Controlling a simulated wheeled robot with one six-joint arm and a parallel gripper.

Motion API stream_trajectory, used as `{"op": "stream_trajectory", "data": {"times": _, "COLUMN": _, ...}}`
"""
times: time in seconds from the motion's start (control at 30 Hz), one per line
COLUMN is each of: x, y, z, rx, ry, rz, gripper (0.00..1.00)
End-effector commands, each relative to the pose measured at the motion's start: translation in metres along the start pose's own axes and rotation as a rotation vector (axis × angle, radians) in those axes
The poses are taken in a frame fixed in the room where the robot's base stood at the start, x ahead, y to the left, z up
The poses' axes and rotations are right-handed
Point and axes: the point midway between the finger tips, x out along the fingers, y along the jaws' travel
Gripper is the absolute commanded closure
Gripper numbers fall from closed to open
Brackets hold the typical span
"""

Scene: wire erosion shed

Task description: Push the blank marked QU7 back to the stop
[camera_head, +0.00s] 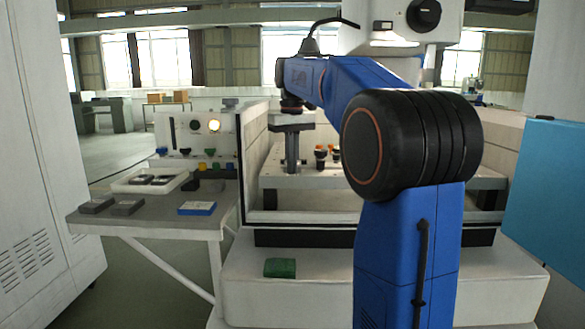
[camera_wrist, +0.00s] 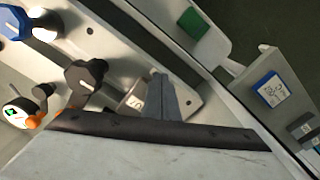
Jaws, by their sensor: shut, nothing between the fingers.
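My gripper (camera_wrist: 162,78) points down inside the machine's work area, its fingers together and empty. In the head view my gripper (camera_head: 291,168) hangs just above the pale worktable, at the end of my blue arm. A light grey block (camera_wrist: 134,103) with a partly visible marking lies right beside the fingers in the wrist view. My fingers cover part of it, so I cannot read the whole mark or tell whether they touch it. I cannot make out QU7 or the stop in either view.
A black knob (camera_wrist: 84,76) and a blue knob (camera_wrist: 14,22) stand near the fingers. A side table (camera_head: 150,222) holds a blue labelled block (camera_head: 197,208), dark blocks (camera_head: 97,205) and a white tray (camera_head: 128,185).

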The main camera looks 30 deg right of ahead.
Motion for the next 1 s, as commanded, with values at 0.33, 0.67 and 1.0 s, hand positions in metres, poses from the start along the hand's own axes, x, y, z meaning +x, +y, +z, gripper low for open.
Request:
{"op": "stream_trajectory", "data": {"times": 0.33, "x": 0.001, "y": 0.004, "z": -0.006, "rx": 0.0, "ry": -0.001, "rz": 0.0, "gripper": 1.0}}
{"op": "stream_trajectory", "data": {"times": 0.67, "x": 0.0, "y": 0.007, "z": -0.012, "rx": 0.0, "ry": 0.0, "rz": 0.0, "gripper": 1.0}}
{"op": "stream_trajectory", "data": {"times": 1.0, "x": 0.0, "y": 0.007, "z": -0.013, "rx": 0.0, "ry": 0.001, "rz": 0.0, "gripper": 1.0}}
